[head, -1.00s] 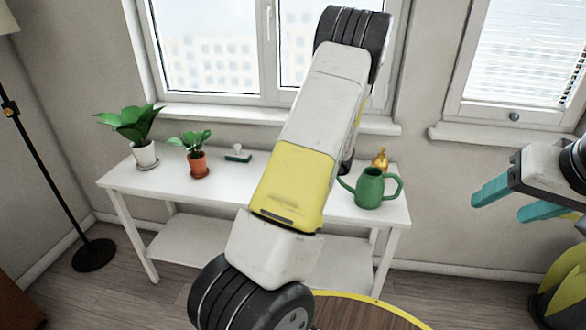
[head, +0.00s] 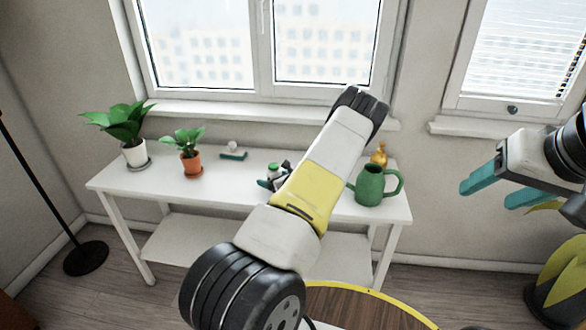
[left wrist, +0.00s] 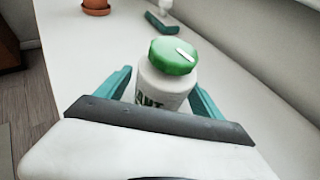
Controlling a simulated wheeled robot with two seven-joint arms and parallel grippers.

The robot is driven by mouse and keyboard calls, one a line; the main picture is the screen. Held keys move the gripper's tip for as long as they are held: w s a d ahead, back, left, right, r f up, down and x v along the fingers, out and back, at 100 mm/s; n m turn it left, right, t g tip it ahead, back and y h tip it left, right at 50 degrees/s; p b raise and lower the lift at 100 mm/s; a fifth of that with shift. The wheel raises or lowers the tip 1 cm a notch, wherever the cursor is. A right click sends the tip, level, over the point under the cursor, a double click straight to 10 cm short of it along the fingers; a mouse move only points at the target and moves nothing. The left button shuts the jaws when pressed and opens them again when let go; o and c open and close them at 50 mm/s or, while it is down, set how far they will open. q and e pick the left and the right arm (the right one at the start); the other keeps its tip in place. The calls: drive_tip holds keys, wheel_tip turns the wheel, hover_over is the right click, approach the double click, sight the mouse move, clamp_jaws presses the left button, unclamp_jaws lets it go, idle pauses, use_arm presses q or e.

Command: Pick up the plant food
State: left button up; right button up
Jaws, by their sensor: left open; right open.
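The plant food, a white bottle with a green cap and green lettering, stands upright on the white table in the left wrist view (left wrist: 165,85). In the head view its green cap (head: 272,168) shows just beyond my left arm, which hides part of the bottle. My left gripper (left wrist: 160,97) is open, with one teal finger on each side of the bottle. Whether the fingers touch it cannot be told. My right gripper (head: 490,190) is open and empty, in the air at the right, away from the table.
The white table (head: 215,187) also holds a large potted plant (head: 122,125), a small plant in an orange pot (head: 190,162), a green-and-white item (head: 232,152), a green watering can (head: 370,185) and a golden bottle (head: 379,155). A window stands behind.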

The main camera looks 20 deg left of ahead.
use_arm(q)
drive_tip(key=shift+w+a+f, duration=0.25)
drive_tip(key=shift+w+a, duration=0.05)
drive_tip(key=shift+a, duration=0.25)
drive_tip(key=c, duration=1.6)
drive_tip(key=shift+o, duration=0.2)
drive_tip(key=shift+r, duration=0.1)
